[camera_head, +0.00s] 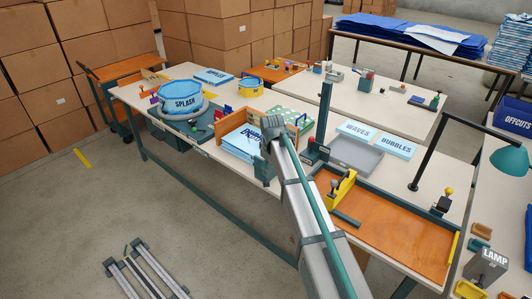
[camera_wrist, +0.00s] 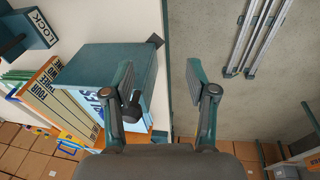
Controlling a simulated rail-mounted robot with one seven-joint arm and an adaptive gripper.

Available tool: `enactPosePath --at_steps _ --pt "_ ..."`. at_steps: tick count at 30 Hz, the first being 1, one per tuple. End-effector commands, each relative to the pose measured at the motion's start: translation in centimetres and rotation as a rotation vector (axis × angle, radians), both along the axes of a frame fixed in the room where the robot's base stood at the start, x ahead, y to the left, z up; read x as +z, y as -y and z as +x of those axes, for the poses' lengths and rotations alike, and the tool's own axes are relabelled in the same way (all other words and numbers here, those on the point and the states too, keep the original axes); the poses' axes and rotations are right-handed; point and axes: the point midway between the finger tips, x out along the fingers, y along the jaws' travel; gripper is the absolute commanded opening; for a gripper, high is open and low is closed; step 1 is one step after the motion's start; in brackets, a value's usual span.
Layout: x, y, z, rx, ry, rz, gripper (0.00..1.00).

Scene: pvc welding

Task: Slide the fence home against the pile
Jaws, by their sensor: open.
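The pile (camera_head: 238,142) of pale blue and white printed sheets lies in an orange wooden-sided holder on the long table. A teal block (camera_wrist: 112,62), which looks like the fence, shows large in the wrist view with a dark knob on its near side. Blue-white printed material shows below it; I cannot tell whether the two touch. In the head view a teal piece (camera_head: 264,170) stands at the pile's right front. My gripper (camera_wrist: 160,88) is open with nothing between its fingers. Its left finger overlaps the teal block's right edge in the picture; contact is unclear. My arm hides part of this area.
A teal block marked LOCK (camera_wrist: 38,24) stands left of the fence. A teal post (camera_head: 322,120) rises behind my arm. An orange board (camera_head: 395,232) with a yellow tool lies to the right. Metal rails (camera_head: 145,270) lie on the floor.

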Motion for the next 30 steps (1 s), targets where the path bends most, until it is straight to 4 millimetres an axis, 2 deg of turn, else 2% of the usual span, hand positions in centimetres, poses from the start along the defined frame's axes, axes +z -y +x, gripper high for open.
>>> enactPosePath --at_steps 1,3,6,7,13,20,26,30 --pt "3.3 -1.1 1.9 0.055 0.022 -0.007 0.57" --pt "6.7 -2.1 3.4 0.139 0.040 -0.024 0.57" --pt "10.8 -3.0 5.3 0.279 0.054 -0.060 0.57" --pt "11.2 -3.0 5.6 0.319 0.051 -0.072 0.57" --pt "10.9 -2.7 5.3 0.534 0.001 -0.129 0.57" --pt "10.3 -2.6 5.2 0.616 -0.008 -0.147 0.57" --pt "7.8 -2.6 5.6 0.616 -0.010 -0.146 0.57" --pt "5.4 -2.5 6.1 0.615 -0.010 -0.145 0.57"
